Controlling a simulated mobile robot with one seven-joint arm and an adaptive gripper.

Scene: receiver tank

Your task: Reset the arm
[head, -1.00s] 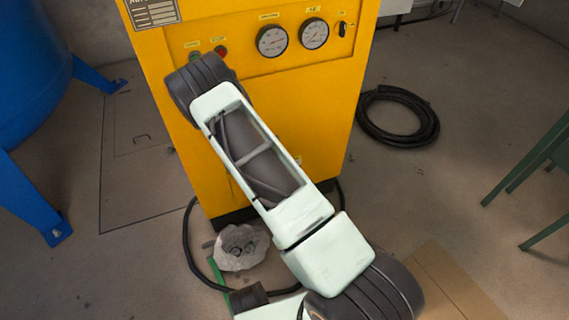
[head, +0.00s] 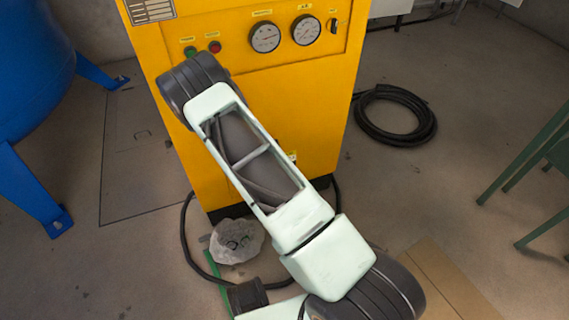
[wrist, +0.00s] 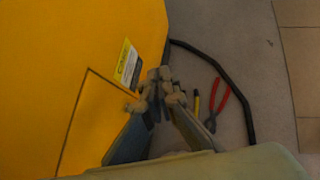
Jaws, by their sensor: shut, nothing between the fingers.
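My arm (head: 250,160) stretches across the head view in front of a yellow machine. Its far end lies just below the machine's green and red buttons. My gripper is not visible in the head view. In the wrist view my gripper (wrist: 160,84) is shut and empty, with its fingertips together beside the yellow machine (wrist: 90,60). I cannot tell whether it touches the machine.
The yellow machine (head: 290,110) carries two gauges. A black hose coil (head: 396,114) lies on the floor at right. A blue tank (head: 30,70) stands at left, green legs (head: 530,150) at right. Red-handled pliers (wrist: 220,100) lie near a black cable (wrist: 235,85).

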